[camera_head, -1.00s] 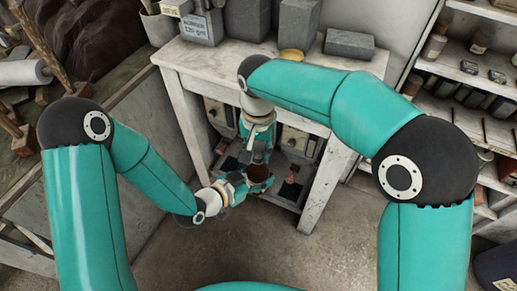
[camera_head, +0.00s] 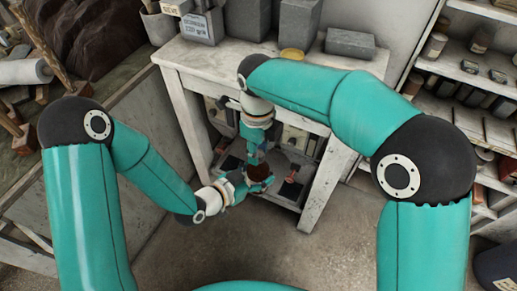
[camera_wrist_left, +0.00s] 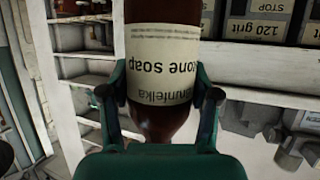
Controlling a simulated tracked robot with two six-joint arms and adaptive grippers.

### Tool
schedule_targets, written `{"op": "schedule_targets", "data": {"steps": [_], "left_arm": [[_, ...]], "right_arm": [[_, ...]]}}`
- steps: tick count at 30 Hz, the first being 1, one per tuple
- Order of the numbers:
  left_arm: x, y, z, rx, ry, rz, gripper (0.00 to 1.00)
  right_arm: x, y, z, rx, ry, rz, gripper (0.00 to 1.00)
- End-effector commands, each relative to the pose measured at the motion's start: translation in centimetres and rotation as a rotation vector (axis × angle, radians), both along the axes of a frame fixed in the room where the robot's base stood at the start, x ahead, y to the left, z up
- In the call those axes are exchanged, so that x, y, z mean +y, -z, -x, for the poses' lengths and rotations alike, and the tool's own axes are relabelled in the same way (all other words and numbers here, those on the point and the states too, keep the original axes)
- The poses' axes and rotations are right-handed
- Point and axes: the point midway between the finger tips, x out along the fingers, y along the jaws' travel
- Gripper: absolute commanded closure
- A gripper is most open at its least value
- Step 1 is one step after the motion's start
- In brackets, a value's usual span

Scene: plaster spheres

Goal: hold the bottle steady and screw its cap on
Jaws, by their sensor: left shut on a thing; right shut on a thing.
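The brown bottle (camera_wrist_left: 160,75) with a cream label fills the middle of the left wrist view, its label upside down there and its narrowing end toward the palm. My left gripper (camera_wrist_left: 160,95) is shut on it, one finger on each side. In the head view the bottle (camera_head: 260,173) is a small dark brown shape between my left gripper (camera_head: 240,183) and my right gripper (camera_head: 254,155). My right gripper is shut close by the bottle. The cap itself cannot be made out; the right fingers hide that spot.
Shelves with jars (camera_head: 470,67) stand at right. The floor in front (camera_head: 300,255) is clear.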

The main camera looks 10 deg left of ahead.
Motion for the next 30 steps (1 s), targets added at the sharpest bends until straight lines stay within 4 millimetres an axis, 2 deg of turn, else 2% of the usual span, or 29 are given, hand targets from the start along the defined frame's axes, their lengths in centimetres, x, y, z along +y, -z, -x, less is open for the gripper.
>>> {"op": "schedule_targets", "data": {"steps": [10,11,15,24,30], "left_arm": [[-0.1,0.0,0.1,-0.001,0.004,-0.001,1.00],[-0.1,0.0,0.1,-0.001,0.004,-0.001,1.00],[-0.1,0.0,0.1,-0.001,0.004,0.000,1.00],[-0.1,-0.1,0.0,-0.002,0.002,0.000,1.00],[0.0,-0.1,0.0,-0.002,0.002,0.000,1.00]], "right_arm": [[0.1,-0.1,-0.1,-0.003,0.045,-0.003,0.79],[0.1,-0.1,-0.1,-0.004,0.044,-0.004,0.66],[0.0,-0.1,-0.1,-0.003,0.043,-0.003,0.44],[0.0,-0.2,-0.1,-0.002,0.042,-0.002,0.44],[0.1,-2.2,-0.1,-0.004,0.042,-0.004,0.44]]}}
